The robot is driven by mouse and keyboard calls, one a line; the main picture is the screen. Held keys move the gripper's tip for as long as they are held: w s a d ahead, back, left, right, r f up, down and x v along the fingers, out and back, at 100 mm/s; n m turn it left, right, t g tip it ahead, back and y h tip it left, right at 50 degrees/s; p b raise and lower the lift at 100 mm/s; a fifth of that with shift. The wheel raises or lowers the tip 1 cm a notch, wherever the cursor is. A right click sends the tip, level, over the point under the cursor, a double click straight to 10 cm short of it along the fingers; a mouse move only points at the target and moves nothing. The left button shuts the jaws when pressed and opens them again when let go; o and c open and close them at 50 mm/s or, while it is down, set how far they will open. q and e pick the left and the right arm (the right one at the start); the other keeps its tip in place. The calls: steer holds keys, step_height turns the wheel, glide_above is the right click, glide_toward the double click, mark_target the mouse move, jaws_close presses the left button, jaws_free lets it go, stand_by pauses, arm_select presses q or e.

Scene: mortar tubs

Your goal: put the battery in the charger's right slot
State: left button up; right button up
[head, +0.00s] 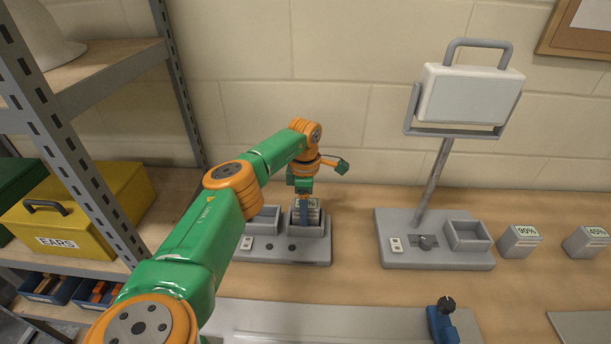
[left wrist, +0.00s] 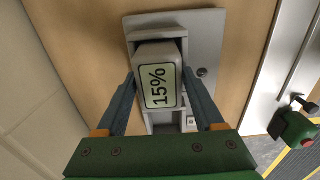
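The charger (head: 290,252) is a grey base on the bench with two box-shaped slots side by side. Its left slot (head: 264,222) looks empty. The battery (head: 306,206) is a grey block at the right slot (head: 308,230); the left wrist view shows its face (left wrist: 158,85) reading 15%. My left gripper (left wrist: 160,78) points down over it, with its blue-grey fingers against both sides of the battery. The battery stands inside the mouth of the right slot; how deep it sits is hard to tell. My right gripper is in neither view.
A lamp stand (head: 435,252) with a single empty-looking box is right of the charger. Further right are a 90% battery (head: 518,242) and another battery (head: 586,242). A blue tool (head: 441,322) is at the front. A shelf with a yellow box (head: 84,208) is left.

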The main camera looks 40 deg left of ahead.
arm_select(q)
steer(key=shift+o, duration=0.9)
steer(key=shift+d+r, duration=0.1)
step_height(320, 180, up, 12)
steer(key=shift+r, duration=0.15)
